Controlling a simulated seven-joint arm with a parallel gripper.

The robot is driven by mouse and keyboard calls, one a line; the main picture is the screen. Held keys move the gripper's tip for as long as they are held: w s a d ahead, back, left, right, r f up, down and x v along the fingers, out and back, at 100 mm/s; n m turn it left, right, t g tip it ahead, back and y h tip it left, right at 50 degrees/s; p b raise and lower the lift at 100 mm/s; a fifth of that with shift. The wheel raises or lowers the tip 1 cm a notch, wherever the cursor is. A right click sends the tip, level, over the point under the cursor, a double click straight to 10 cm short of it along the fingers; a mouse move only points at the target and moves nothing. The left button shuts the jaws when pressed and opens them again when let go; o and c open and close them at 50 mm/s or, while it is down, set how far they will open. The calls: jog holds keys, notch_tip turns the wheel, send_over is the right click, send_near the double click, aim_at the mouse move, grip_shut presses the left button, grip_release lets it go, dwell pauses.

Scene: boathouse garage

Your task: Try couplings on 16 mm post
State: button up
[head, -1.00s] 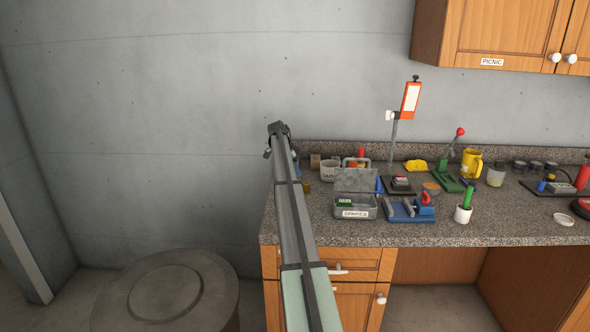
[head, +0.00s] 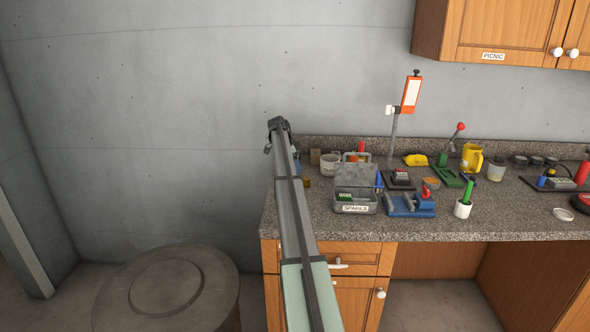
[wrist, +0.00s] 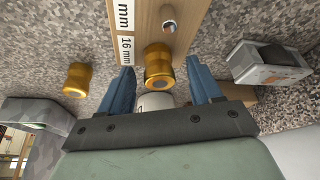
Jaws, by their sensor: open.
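In the wrist view, my gripper (wrist: 160,76) is open, with its two blue fingers on either side of a brass coupling (wrist: 158,62). A gap shows between the coupling and each finger. The coupling is at the wooden board (wrist: 150,24), beside its "16 mm" label; whether it is seated on a post there I cannot tell. A bare post (wrist: 170,24) stands farther up the board by another "mm" label. A second brass coupling (wrist: 77,80) is on the counter to the left. In the head view, my arm hides the fingers, and a brass coupling (head: 307,183) shows beside it.
A blue clamp-like fixture (head: 409,207) and a white cup with a green handle (head: 463,209) are farther right. In the wrist view, a grey device (wrist: 270,63) lies right of the fingers.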

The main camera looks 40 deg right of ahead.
jog(key=shift+r, duration=0.1)
jog(key=v, duration=1.3)
jog(key=shift+r, duration=0.35)
jog(key=shift+a, duration=0.1)
jog(key=s+a+f+m+y, duration=0.15)
jog(key=s+a+f, duration=0.35)
jog(key=s+a, duration=0.65)
jog(key=s+a+f+m+g+y, duration=0.15)
jog(key=s+a+f, duration=0.45)
jog(key=s, duration=1)
jog(key=s+a+f+m+y, duration=0.15)
jog(key=s+a+f, duration=0.25)
jog(key=s+a, duration=0.75)
jog(key=s+a+f+n+g+h, duration=0.1)
jog(key=s+a+f+n+g, duration=0.25)
jog(key=f, duration=1.15)
jog(key=s+a+f+n, duration=0.2)
jog(key=a+f+n, duration=0.4)
jog(key=f, duration=1)
jog(key=s+a+f+n, duration=0.7)
jog(key=a+f+n, duration=0.3)
jog(key=a+f, duration=0.25)
jog(key=s+a+f+n, duration=0.6)
jog(key=s+a+n, duration=0.2)
jog(key=s+a, duration=0.3)
jog(key=s, duration=0.2)
jog(key=shift+s+a+f+y, duration=0.2)
jog(key=shift+s+a+y, duration=0.15)
